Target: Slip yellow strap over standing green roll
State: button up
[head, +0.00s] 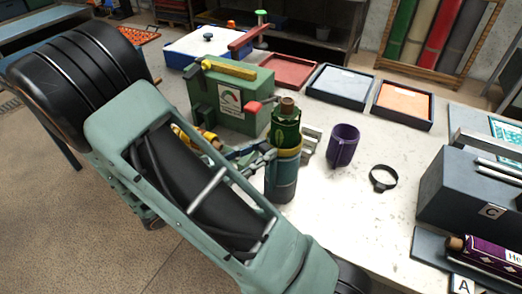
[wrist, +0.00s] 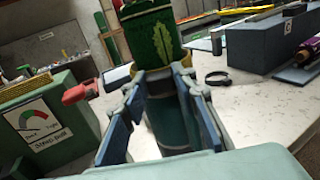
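The green roll (head: 286,132) stands upright on the table, with a brown core at its top and a darker teal lower part. The yellow strap (head: 286,153) is around the roll at about mid-height. I cannot tell whether the fingertips touch the strap. In the head view my gripper (head: 263,156) is on the roll's left side.
A green box with a dial (head: 233,100) and red lever stands left behind the roll. A purple cup (head: 343,145) and black ring (head: 383,178) are to the right. A grey block marked C (head: 480,190) is farther right. Trays line the back.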

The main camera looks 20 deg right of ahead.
jog(key=shift+o, duration=1)
